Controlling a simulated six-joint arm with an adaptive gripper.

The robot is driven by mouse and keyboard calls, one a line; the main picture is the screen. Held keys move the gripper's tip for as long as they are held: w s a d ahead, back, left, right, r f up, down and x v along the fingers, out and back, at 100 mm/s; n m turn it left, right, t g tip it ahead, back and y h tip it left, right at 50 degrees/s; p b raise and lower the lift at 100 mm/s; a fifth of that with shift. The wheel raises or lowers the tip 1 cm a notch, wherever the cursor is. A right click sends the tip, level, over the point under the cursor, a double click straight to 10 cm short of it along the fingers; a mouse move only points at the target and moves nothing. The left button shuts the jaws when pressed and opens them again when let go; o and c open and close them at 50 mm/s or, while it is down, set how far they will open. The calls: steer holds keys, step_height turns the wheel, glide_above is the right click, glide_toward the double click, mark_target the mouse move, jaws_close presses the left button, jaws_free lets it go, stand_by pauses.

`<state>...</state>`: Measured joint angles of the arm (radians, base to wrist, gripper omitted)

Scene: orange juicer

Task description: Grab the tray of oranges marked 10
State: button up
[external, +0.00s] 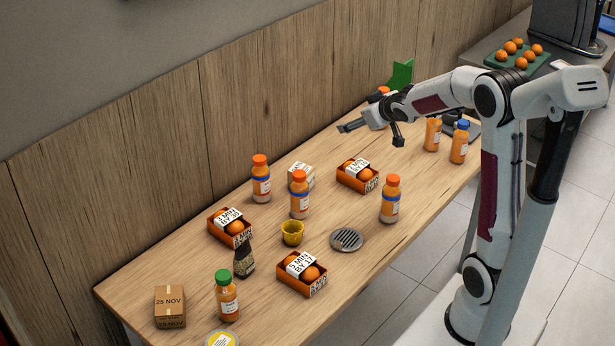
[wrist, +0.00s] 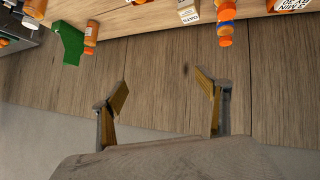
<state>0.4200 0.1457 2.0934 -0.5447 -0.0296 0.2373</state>
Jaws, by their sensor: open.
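Three orange trays of oranges with white labels stand on the wooden table in the external view. The back tray's (external: 357,175) label is small and its number is hard to read. The left tray (external: 230,227) seems to read BY 30. The front tray (external: 302,274) seems to read BY 17. My gripper (external: 349,127) is open and empty, above the table's back edge and apart from all trays. In the wrist view my gripper's fingers (wrist: 160,88) are spread before the wood wall, and part of a labelled tray (wrist: 292,25) shows at the right edge.
Juice bottles (external: 299,196) (external: 390,199) and a white carton (external: 301,174) stand near the back tray. A yellow cup (external: 292,233), a round grate (external: 346,240), a dark bottle (external: 244,260) and a cardboard box (external: 170,306) are also on the table. The wood wall (external: 150,140) runs behind.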

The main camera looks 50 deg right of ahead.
steer(key=w+d+f+t+y, duration=0.1)
steer(key=w+d+f, duration=0.5)
steer(key=d+f, duration=0.25)
steer(key=n+t+y, duration=0.1)
steer(key=t+y, duration=0.1)
glide_above(357, 165)
steer(key=f, duration=1.1)
steer(key=shift+s, duration=0.4)
steer(key=shift+w+d+f+t+y, duration=0.1)
steer(key=shift+f+t+y, duration=0.3)
steer(key=shift+f, duration=0.4)
steer(key=shift+f, duration=1.75)
steer(key=shift+f, duration=1.65)
steer(key=shift+x, duration=1.55)
